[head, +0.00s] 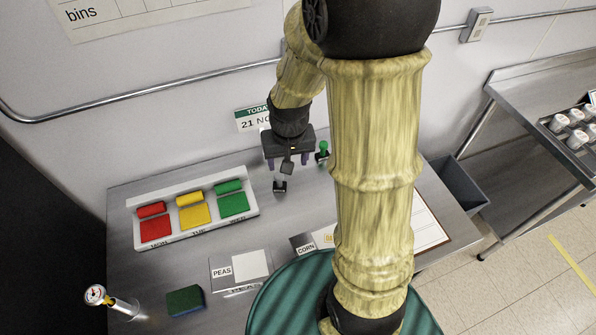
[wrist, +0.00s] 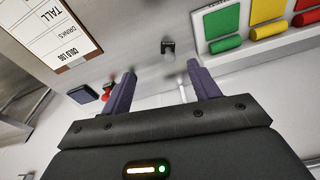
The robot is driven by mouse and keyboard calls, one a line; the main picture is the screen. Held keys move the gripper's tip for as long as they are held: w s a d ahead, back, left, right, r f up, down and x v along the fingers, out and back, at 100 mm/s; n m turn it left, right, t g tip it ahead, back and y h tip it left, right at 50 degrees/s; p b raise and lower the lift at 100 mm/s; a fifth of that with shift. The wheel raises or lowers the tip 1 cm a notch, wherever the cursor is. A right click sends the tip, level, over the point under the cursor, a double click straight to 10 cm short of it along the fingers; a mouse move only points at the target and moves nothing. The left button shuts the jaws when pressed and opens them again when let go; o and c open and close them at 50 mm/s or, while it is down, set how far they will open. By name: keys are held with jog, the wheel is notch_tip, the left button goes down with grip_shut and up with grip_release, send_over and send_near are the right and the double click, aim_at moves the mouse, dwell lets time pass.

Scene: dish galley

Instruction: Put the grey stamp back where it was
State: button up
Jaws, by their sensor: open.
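The grey stamp (head: 279,187), small with a dark base, stands on the steel counter in the head view, just in front of my gripper (head: 287,165). In the wrist view the stamp (wrist: 168,47) shows beyond and between the fingertips, apart from both. My gripper (wrist: 162,71) is open, with its purple fingers spread and nothing held between them. A green-knobbed stamp (head: 323,150) stands close to the right of my gripper in the head view. In the wrist view a red-knobbed item (wrist: 107,90) is left of the left finger. Any mark for the grey stamp's earlier place is not clear.
A white tray (head: 150,240) with red, yellow and green pads lies left of the stamp. PEAS (head: 222,271) and CORN (head: 306,248) labels lie nearer. A blue pad (wrist: 82,94) shows in the wrist view. The wall is close behind; my arm hides the counter's right part.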

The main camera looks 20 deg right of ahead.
jog(key=s+r+n+t, duration=0.1)
jog(key=s+r, duration=0.2)
jog(key=s, duration=0.4)
jog(key=shift+s+r+n, duration=0.15)
jog(key=shift+r+n, duration=0.15)
